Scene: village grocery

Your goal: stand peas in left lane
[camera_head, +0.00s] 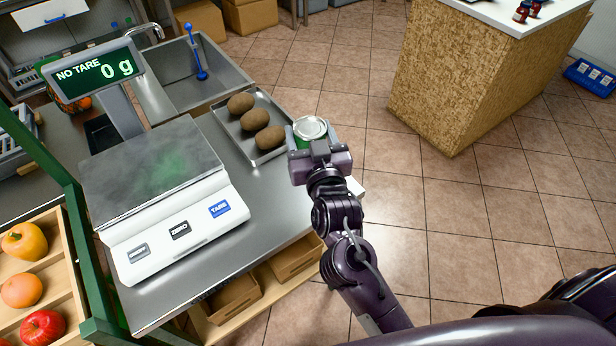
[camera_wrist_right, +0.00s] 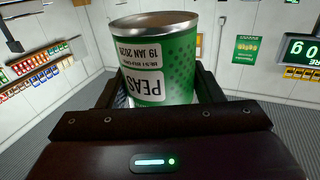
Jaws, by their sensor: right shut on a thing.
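A green can of peas (camera_wrist_right: 158,65) with a bare metal end is between the fingers of my right gripper (camera_wrist_right: 158,95). Its label reads upside down in the right wrist view. In the head view the can's metal end (camera_head: 310,127) faces the camera, and my right gripper (camera_head: 316,150) is shut on it. The gripper and can appear beside the right edge of the steel counter, near a metal tray. The lower part of the can is hidden by the gripper. No lane is clearly visible. My left gripper is not in view.
A scale (camera_head: 150,165) reading 0 g stands on the steel counter (camera_head: 262,213). A metal tray (camera_head: 232,137) holds three brown potatoes (camera_head: 254,119). A sink (camera_head: 215,72) lies behind. A fruit crate (camera_head: 68,255) is at left. Open tiled floor (camera_head: 480,230) lies to the right, before a chipboard counter (camera_head: 465,75).

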